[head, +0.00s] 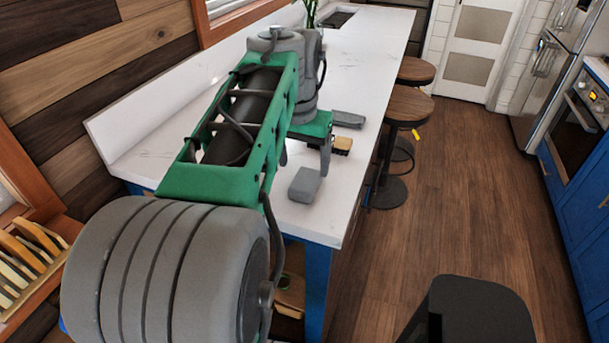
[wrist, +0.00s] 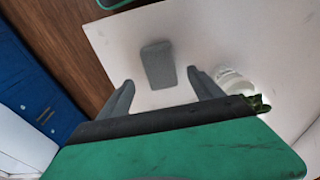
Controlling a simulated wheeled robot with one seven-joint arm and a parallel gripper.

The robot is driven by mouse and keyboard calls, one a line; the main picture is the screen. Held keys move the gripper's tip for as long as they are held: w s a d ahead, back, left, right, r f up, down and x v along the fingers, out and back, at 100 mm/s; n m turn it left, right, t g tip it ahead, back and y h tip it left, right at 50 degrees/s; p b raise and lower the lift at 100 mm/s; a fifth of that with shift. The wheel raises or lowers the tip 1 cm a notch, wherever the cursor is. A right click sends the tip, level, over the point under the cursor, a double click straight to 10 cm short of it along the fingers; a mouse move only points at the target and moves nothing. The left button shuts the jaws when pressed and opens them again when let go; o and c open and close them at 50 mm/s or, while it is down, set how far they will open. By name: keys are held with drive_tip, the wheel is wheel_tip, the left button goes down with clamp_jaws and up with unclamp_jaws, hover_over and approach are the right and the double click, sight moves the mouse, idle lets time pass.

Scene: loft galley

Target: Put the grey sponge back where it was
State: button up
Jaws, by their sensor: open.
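The grey sponge (head: 304,185), a plain rounded block, lies on the white counter (head: 345,205) near its front corner. In the wrist view the sponge (wrist: 158,63) lies past my fingertips, in line with the gap between them. My gripper (head: 304,166) is open and empty, with its fingers pointing down close to the sponge on its far side. The open fingers (wrist: 160,78) also show in the wrist view, and nothing is between them. My arm hides part of the counter in the head view.
A flat dark grey item (head: 348,119) and a small tan and dark item (head: 343,145) lie farther along the counter. A white jar (wrist: 232,82) stands right of the sponge in the wrist view. Round stools (head: 409,105) stand along the counter's right side. The floor (head: 455,190) right is mostly clear.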

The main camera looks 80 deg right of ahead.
sight(302, 185)
wheel_tip(302, 185, up, 6)
drive_tip(key=p, duration=0.2)
drive_tip(key=w+a+f+n+t, duration=0.1)
drive_tip(key=w+a+f+n, duration=0.35)
drive_tip(key=w+a, duration=0.55)
drive_tip(key=w+a+f+n+t, duration=0.1)
drive_tip(key=w+a+f+n, duration=0.45)
drive_tip(key=w, duration=0.75)
drive_tip(key=w+a+f+n+t, duration=0.1)
drive_tip(key=a+f+n, duration=0.2)
drive_tip(key=a, duration=0.9)
drive_tip(key=w+a+f+n+y, duration=0.1)
drive_tip(key=a+f+n, duration=0.2)
drive_tip(key=a, duration=0.9)
drive_tip(key=n, duration=0.3)
drive_tip(key=shift+w+a+f+t+y, duration=0.15)
drive_tip(key=shift+w+a+t+y, duration=0.15)
drive_tip(key=shift+t, duration=0.1)
drive_tip(key=shift+s, duration=0.1)
